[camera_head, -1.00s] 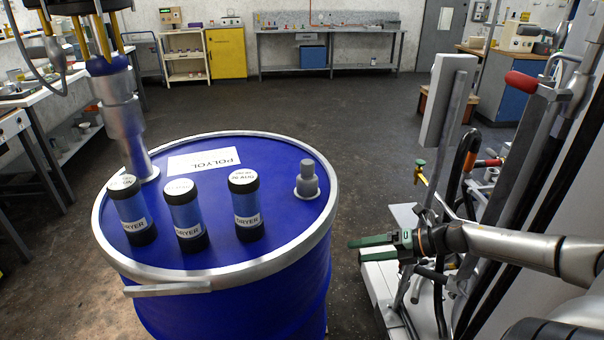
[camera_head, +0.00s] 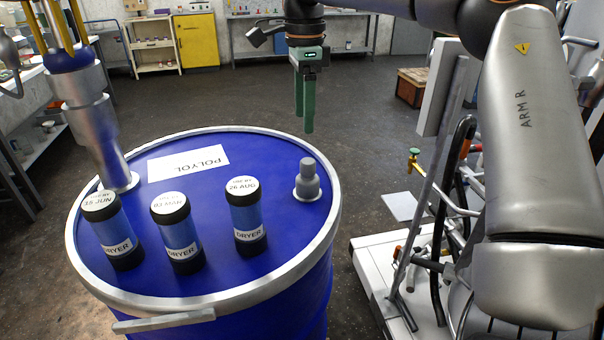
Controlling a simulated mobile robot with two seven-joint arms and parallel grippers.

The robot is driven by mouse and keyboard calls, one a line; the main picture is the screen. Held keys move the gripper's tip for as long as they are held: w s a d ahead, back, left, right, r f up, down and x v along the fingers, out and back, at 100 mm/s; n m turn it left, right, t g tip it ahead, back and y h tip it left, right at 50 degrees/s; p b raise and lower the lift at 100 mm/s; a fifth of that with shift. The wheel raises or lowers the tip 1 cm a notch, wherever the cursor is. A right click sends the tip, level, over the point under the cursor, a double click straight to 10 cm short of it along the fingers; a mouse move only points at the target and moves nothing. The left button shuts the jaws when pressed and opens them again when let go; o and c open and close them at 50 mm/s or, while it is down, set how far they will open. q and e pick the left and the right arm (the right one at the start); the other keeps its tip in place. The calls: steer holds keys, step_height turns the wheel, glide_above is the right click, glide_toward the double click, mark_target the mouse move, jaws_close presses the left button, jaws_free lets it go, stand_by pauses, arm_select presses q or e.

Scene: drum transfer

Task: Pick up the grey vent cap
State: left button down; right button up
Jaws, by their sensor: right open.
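The grey vent cap (camera_head: 308,180) stands upright on the right part of the blue drum's lid (camera_head: 270,215), inside the rim. My right gripper (camera_head: 304,128) points down with its green fingers, appearing just above the cap in the picture. It is open and empty, and does not touch the cap. How far it is from the cap in depth is hard to tell. My left gripper is not in view.
Three blue DRYER cartridges with black ends (camera_head: 113,230) (camera_head: 177,232) (camera_head: 247,217) stand on the lid, left of the cap. A grey metal tube assembly (camera_head: 90,115) rises from the lid's left side. A white-based cart (camera_head: 375,270) stands right of the drum.

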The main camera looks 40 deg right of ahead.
mark_target(308, 161)
step_height(308, 161, down, 7)
steer(key=shift+s, duration=0.1)
steer(key=f, duration=0.4)
steer(key=shift+s+d+f+p, duration=0.2)
steer(key=shift+s+d+p, duration=0.05)
steer(key=shift+s+p, duration=0.05)
steer(key=shift+f, duration=0.35)
jaws_close()
